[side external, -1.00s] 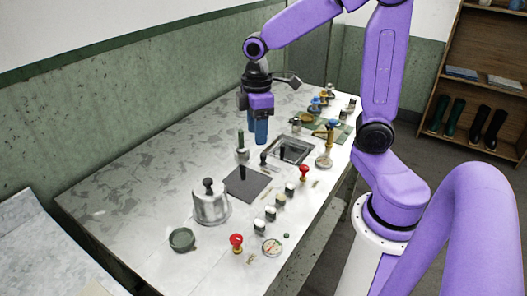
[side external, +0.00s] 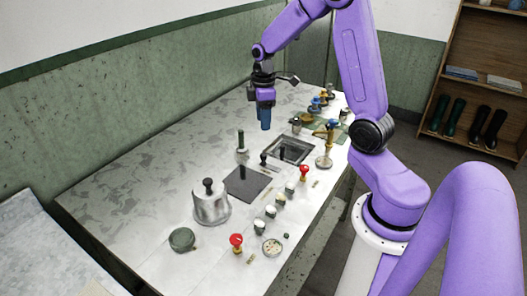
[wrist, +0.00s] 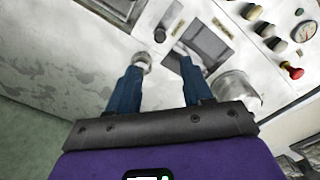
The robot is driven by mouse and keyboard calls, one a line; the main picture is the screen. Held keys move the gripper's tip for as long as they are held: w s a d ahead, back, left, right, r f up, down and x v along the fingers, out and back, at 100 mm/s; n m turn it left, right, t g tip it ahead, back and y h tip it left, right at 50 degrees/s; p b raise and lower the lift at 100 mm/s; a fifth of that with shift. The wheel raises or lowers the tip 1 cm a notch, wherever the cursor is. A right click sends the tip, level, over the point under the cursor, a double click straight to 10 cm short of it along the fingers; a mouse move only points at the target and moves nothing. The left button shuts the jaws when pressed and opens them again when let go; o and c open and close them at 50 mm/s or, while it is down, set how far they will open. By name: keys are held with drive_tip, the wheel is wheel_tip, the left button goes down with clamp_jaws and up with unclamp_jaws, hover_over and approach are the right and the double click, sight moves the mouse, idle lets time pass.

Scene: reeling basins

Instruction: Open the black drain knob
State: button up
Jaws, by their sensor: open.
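The small black knob (side external: 263,157) stands on the metal counter between the open square basin (side external: 289,150) and a dark square plate (side external: 247,184). In the wrist view the black knob (wrist: 160,35) shows beyond my fingertips, roughly between their directions. My gripper (side external: 265,124) hangs above the counter, beyond the knob and apart from it. Its blue fingers (wrist: 162,66) are spread with nothing between them. Which of the dark-topped controls is the drain knob is not labelled legibly.
A green-handled post (side external: 241,145) stands left of the knob. A lidded metal pot (side external: 211,206), red knobs (side external: 304,172) and several grey-topped knobs line the near side. A brass-and-blue fitting (side external: 326,146) stands right of the basin. The counter's left side is clear.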

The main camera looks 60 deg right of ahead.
sight(264, 154)
wheel_tip(264, 154, down, 13)
drive_tip(key=shift+r, duration=0.15)
idle(0.4)
clamp_jaws()
